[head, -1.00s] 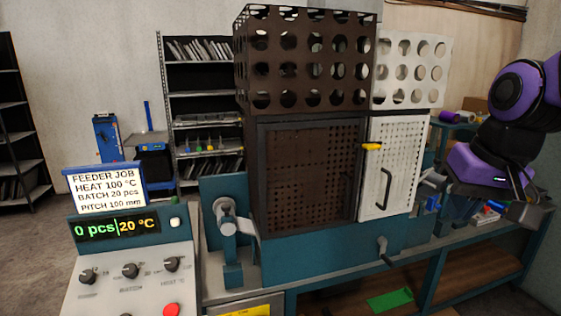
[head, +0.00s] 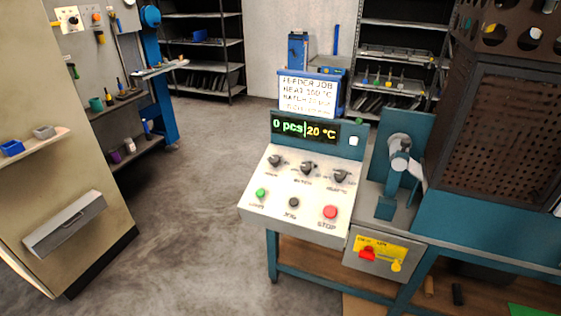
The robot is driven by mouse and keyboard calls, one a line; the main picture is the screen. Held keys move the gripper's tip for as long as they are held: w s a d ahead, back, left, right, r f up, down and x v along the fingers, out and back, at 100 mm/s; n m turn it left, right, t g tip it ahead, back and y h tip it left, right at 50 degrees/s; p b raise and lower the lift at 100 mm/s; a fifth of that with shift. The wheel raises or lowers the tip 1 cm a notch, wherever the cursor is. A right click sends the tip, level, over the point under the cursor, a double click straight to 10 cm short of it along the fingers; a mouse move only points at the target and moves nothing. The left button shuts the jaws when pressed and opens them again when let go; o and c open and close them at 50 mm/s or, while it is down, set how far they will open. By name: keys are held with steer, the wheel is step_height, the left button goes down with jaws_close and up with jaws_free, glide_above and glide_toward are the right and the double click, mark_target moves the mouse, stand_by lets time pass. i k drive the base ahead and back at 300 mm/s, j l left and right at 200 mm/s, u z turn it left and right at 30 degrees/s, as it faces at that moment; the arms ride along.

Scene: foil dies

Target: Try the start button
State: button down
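The control panel (head: 285,224) of the machine stands in the middle of the head view. A green button (head: 261,194) sits at its lower left; its label is too blurred to read surely. A black button (head: 294,203) labelled JOG and a red button (head: 330,212) labelled STOP are to its right. Three black knobs (head: 307,168) form a row above. The display (head: 305,130) reads 0 pcs and 20 °C. A job sign (head: 309,92) stands above it, now blurred. My gripper is out of view.
Below right of the panel is a box with a yellow plate and a red switch handle (head: 367,254). The dark perforated cage (head: 497,135) stands at the right. A tool cabinet (head: 65,180) is at the left. The grey floor (head: 190,190) between cabinet and panel is clear.

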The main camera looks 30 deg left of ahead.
mark_target(261, 192)
steer(key=u, duration=1)
